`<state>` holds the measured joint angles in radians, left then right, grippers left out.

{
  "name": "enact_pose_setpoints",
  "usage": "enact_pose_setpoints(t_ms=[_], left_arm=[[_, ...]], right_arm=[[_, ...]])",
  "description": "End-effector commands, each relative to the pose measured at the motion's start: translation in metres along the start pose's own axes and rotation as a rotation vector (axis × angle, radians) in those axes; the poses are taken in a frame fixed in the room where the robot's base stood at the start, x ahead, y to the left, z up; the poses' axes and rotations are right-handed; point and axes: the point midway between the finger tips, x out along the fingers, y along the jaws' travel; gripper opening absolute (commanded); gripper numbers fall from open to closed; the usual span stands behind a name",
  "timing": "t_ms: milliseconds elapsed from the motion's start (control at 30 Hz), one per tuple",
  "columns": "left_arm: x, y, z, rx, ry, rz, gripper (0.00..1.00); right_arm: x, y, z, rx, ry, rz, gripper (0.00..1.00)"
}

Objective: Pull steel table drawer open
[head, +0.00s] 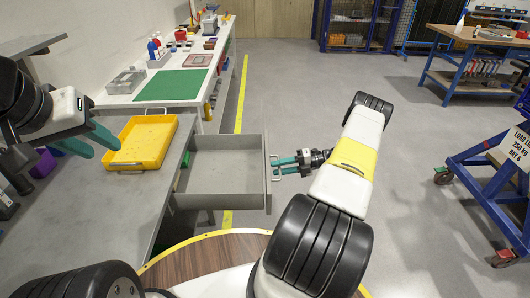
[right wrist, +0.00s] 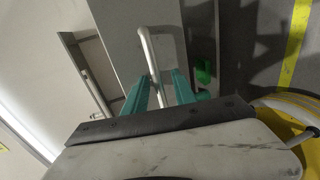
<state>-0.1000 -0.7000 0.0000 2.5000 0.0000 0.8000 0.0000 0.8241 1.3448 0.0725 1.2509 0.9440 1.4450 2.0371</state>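The grey drawer (head: 225,188) of the steel table (head: 95,215) is pulled out to the right, and its empty inside shows. Its handle (head: 274,168) is on the drawer's outer front; in the right wrist view it is a pale bent bar (right wrist: 148,50). My right gripper (head: 284,165) is at the handle. In the right wrist view its teal fingers (right wrist: 161,80) stand apart on either side of the bar, with a gap beside it, so it looks open around the handle. My left gripper (head: 100,145) is open and empty above the table, by the yellow tray.
A yellow tray (head: 164,144) is on the steel table near the drawer. A white bench with a green mat (head: 172,86) stands behind. A blue trolley (head: 490,185) is at the right. Floor right of the drawer is clear apart from my right arm.

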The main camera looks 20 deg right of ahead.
Motion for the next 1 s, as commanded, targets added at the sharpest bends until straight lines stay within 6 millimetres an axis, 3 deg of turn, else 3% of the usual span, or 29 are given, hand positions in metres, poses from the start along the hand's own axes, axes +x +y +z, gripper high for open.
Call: enact_pose_setpoints(t_ms=[367, 700, 1000], left_arm=[[0.000, 0.000, 0.000, 0.000, 0.000, 0.000, 0.36], [0.000, 0.000, 0.000, 0.000, 0.000, 0.000, 0.36], [0.000, 0.000, 0.000, 0.000, 0.000, 0.000, 0.36]], right_arm=[[-0.006, 0.001, 0.001, -0.001, -0.001, 0.001, 0.32], [-0.061, 0.000, 0.001, -0.001, -0.002, 0.000, 0.32], [-0.078, 0.000, 0.001, -0.001, 0.000, 0.001, 0.32]])
